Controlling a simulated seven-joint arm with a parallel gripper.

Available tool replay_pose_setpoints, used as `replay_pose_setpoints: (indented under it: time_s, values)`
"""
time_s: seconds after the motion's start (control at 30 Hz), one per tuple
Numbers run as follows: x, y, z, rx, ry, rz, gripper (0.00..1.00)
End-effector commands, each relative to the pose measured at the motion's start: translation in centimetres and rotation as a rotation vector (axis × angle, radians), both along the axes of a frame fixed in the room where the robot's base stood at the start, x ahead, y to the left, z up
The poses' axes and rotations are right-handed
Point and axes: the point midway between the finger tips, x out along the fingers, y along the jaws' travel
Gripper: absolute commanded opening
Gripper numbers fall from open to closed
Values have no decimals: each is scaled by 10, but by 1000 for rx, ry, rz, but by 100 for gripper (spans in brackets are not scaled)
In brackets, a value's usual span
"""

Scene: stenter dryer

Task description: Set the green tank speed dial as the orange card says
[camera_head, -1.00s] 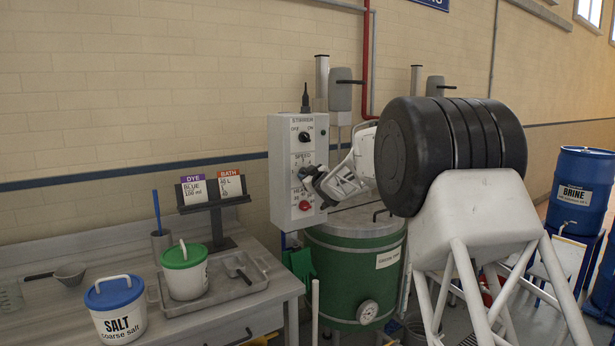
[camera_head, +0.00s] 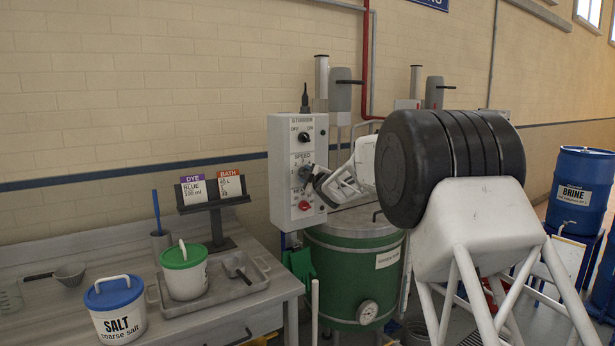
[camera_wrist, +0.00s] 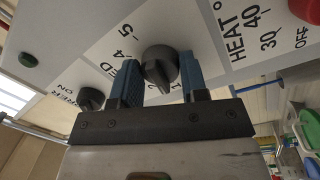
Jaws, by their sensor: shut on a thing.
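The speed dial (camera_wrist: 160,66) is a dark round knob with a ridge, on the white control panel (camera_head: 284,166) above the green tank (camera_head: 340,270). My gripper (camera_wrist: 160,74) is shut on it, one blue-padded finger on each side. Printed numbers show around the dial, with 4 and 5 clear; the fingers hide part of the scale. In the head view my gripper (camera_head: 309,174) covers most of the dial. The orange-topped BATH card (camera_head: 229,184) stands in a dark holder on the bench; its small lines are too small to read surely.
The stirrer switch (camera_head: 304,136) is above the speed dial and a red knob (camera_head: 304,206) is below it. The bench (camera_head: 60,255) at left holds a salt tub (camera_head: 118,318), a green-lidded tub (camera_head: 186,282) and a tray. A blue brine barrel (camera_head: 580,190) stands at right.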

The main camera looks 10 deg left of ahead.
Motion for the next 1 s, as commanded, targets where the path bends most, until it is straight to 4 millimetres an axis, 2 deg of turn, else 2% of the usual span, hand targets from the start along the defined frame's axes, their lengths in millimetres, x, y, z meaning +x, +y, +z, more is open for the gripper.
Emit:
replay_pose_setpoints:
  time_s: [0.5, 0.53, 0.7, 1.0]
  values:
    - [0, 0, 1, -24, -25, 0, 17]
    - [0, 0, 1, -24, -25, 0, 42]
    - [0, 0, 1, -24, -25, 0, 66]
    - [0, 0, 0, -24, -25, 0, 66]
